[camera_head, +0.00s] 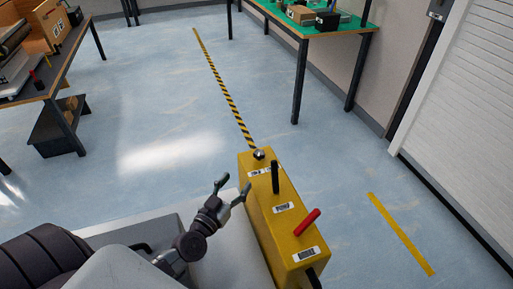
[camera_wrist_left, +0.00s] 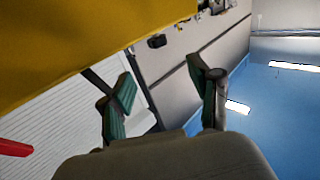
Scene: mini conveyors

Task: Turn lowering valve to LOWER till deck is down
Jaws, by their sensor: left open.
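A yellow control box (camera_head: 265,215) stands right of centre in the head view. On its top are a silver knob (camera_head: 259,155), an upright black lever (camera_head: 275,178), a tilted red lever (camera_head: 307,222) and another black handle (camera_head: 314,279) at the near end. The labels are too small to read, so I cannot tell which is the lowering valve. My left gripper (camera_head: 232,187) is open and empty, just left of the box. In the left wrist view its fingers (camera_wrist_left: 162,75) are spread, with the yellow box (camera_wrist_left: 70,40) above left and the red lever (camera_wrist_left: 14,148) at the left edge.
A pale flat surface (camera_head: 228,258) lies left of the box; I cannot tell whether it is the deck. A workbench (camera_head: 40,80) with boxes stands at left, a green-topped table (camera_head: 345,28) at the back. Striped tape (camera_head: 225,88) marks the open floor.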

